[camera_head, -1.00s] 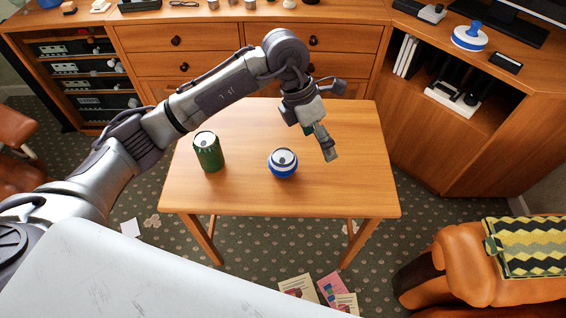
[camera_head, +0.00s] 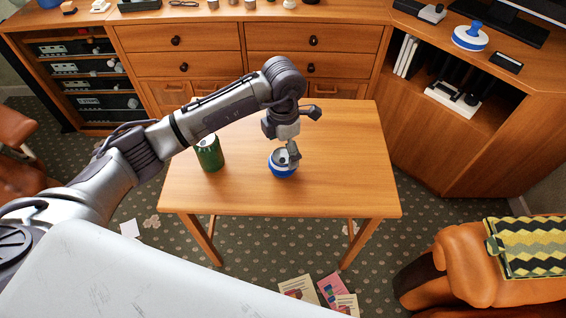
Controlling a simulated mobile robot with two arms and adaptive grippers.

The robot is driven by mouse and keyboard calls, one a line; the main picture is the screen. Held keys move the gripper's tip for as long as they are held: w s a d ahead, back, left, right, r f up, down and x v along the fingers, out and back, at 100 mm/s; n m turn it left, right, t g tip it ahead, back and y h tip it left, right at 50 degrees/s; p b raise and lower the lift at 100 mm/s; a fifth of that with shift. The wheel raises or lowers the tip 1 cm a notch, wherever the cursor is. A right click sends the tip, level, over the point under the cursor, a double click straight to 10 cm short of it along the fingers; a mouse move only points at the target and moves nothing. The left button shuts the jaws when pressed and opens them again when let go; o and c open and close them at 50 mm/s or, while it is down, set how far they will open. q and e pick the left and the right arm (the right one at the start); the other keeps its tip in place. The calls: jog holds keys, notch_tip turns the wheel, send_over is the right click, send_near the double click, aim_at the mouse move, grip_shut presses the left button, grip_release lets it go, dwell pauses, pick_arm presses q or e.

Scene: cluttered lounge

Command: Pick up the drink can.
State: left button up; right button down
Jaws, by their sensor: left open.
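A green drink can (camera_head: 210,156) stands upright on the left part of the small wooden table (camera_head: 340,185). My left arm passes just behind and above its top. A round blue and white object with a dark opening on top (camera_head: 283,170) sits near the middle of the table, right of the can. My left gripper (camera_head: 290,158) is open and over this round object, partly covering its top. I cannot tell whether they touch. The gripper is to the right of the can and apart from it. My right gripper is not in view.
Wooden drawers (camera_head: 280,50) stand behind the table. A corner cabinet (camera_head: 440,125) is at the right. An orange-brown chair (camera_head: 460,265) with a patterned cloth is at lower right. Papers (camera_head: 318,290) lie on the carpet. The table's right side is clear.

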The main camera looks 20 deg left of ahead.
aim_at(283, 155)
pick_arm(q)
jog(key=f, duration=0.3)
jog(key=shift+s+d+f, duration=0.1)
jog(key=shift+s+f, duration=0.1)
jog(key=shift+f, duration=0.2)
jog(key=c, duration=1.1)
jog(key=shift+o, duration=0.2)
jog(key=shift+r, duration=0.15)
notch_tip(283, 155, up, 4)
jog(key=shift+r, duration=0.1)
jog(key=s+d+r, duration=0.3)
jog(key=d+r, duration=0.3)
jog(key=d, duration=0.5)
jog(key=shift+d+r, duration=0.15)
jog(key=shift+r, duration=0.15)
